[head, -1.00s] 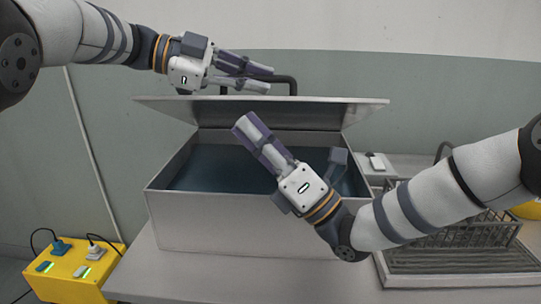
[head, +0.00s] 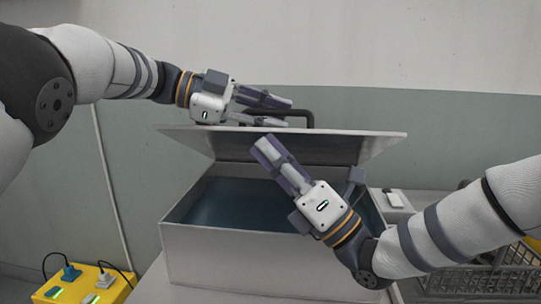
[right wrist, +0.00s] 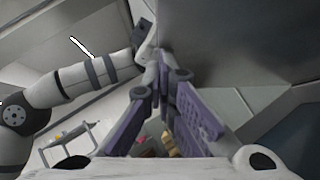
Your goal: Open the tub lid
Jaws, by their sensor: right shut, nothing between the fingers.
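The grey metal tub (head: 265,255) stands on the table with dark liquid inside. Its flat lid (head: 335,146) is raised and tilted above the back of the tub, leaving the front open. A dark bar handle (head: 306,111) shows at the lid's upper side. My left gripper (head: 290,113) is above the lid at the handle, its two fingers apart; whether they touch the handle is unclear. My right gripper (head: 261,145) is shut and empty, pointing up-left over the tub opening, just below the lid's edge. Its shut fingers also show in the right wrist view (right wrist: 164,70).
A yellow box (head: 95,290) with plugs and green lights is at lower left. A wire basket (head: 470,281) stands right of the tub, partly behind my right arm. A small white item (head: 393,199) lies behind it. A wall is close behind.

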